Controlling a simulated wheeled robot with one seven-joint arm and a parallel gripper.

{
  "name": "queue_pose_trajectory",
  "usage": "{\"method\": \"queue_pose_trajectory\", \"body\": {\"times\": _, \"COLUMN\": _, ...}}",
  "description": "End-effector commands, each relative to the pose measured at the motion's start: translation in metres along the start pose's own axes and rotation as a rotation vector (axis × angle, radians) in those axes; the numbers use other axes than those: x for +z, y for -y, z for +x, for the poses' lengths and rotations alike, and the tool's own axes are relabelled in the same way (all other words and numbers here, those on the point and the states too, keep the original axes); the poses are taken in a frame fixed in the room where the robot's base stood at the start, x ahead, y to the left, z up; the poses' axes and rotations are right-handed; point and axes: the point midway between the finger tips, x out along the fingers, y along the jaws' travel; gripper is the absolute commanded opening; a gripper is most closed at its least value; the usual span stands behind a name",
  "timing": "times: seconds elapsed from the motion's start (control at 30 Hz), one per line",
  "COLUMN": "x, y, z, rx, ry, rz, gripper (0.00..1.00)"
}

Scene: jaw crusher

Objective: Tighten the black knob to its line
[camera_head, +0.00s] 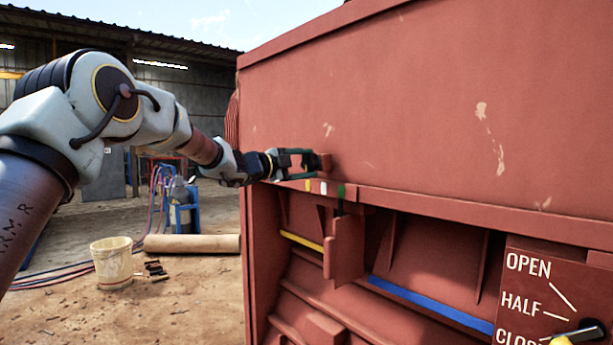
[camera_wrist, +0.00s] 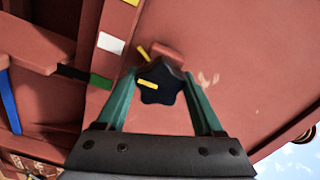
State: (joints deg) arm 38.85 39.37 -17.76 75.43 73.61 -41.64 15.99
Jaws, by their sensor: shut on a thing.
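The black knob (camera_wrist: 163,94) is star-shaped with a yellow mark (camera_wrist: 148,84) on its face. It sits on the red machine panel, in front of a small red block (camera_wrist: 167,54). A yellow line (camera_wrist: 143,52) is on the panel above and left of the knob. The knob's mark points left and the line lies higher, so the two are not aligned. My gripper (camera_wrist: 159,76) has its green fingers on both sides of the knob and is shut on it. In the head view my gripper (camera_head: 303,160) reaches the panel edge; the knob is hard to make out there.
Yellow, white and green marks run along the red ledge (camera_head: 400,203) under my gripper. A lever (camera_head: 580,331) with an OPEN/HALF/CLOSE plate (camera_head: 535,290) is at lower right. A bucket (camera_head: 113,262) and hoses (camera_head: 60,275) lie on the ground at left.

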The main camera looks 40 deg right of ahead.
Motion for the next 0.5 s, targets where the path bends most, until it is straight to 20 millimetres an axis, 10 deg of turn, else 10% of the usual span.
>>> {"method": "queue_pose_trajectory", "body": {"times": 0.5, "x": -0.0001, "y": -0.0034, "z": 0.0006, "rx": 0.002, "ry": -0.002, "rz": 0.419, "gripper": 0.13}}
